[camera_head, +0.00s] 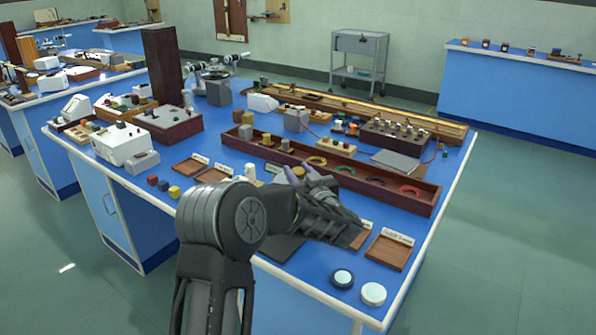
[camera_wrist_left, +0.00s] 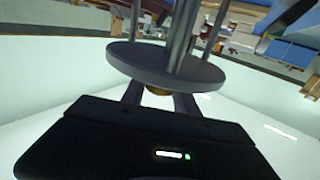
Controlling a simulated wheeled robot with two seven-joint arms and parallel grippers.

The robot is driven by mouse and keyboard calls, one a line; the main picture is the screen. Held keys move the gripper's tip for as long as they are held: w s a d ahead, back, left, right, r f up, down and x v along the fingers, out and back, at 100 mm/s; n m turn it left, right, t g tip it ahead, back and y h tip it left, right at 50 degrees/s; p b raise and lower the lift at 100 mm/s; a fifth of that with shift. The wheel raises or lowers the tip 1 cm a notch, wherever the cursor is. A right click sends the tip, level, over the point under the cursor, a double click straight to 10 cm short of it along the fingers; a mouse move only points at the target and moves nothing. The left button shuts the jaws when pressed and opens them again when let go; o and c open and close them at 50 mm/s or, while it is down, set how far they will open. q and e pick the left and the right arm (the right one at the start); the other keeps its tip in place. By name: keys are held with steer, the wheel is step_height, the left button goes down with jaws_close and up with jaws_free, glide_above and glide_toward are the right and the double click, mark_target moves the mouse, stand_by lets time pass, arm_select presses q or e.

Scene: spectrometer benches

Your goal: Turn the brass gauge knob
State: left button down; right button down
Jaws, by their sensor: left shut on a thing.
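In the left wrist view, the fingers of my left gripper (camera_wrist_left: 158,95) are closed around a small brass piece, the brass gauge knob (camera_wrist_left: 158,91). Only a sliver of the knob shows between the fingers. It sits under a round grey disc (camera_wrist_left: 166,66) with upright grey rods, which hides its other side. In the head view, my left gripper (camera_head: 298,172) is over the middle of the blue bench (camera_head: 310,270), by the long wooden tray. My right gripper is in neither view.
A long dark wooden tray (camera_head: 432,204) with coloured rings runs across the bench behind my gripper. Small wooden trays (camera_head: 389,251) and two round white-topped pieces (camera_head: 373,294) lie in front. Open floor (camera_head: 530,240) lies to the right.

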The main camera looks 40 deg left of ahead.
mark_target(302, 175)
arm_select(q)
steer(key=shift+r, duration=0.1)
steer(key=c, duration=0.9)
jaws_free()
steer(key=shift+c, duration=0.2)
steer(key=b+v, duration=0.1)
steer(key=v, duration=0.5)
steer(key=shift+s+d, duration=0.1)
steer(key=shift+d, duration=0.25)
steer(key=shift+s+d, duration=0.35)
steer(key=shift+d, duration=0.05)
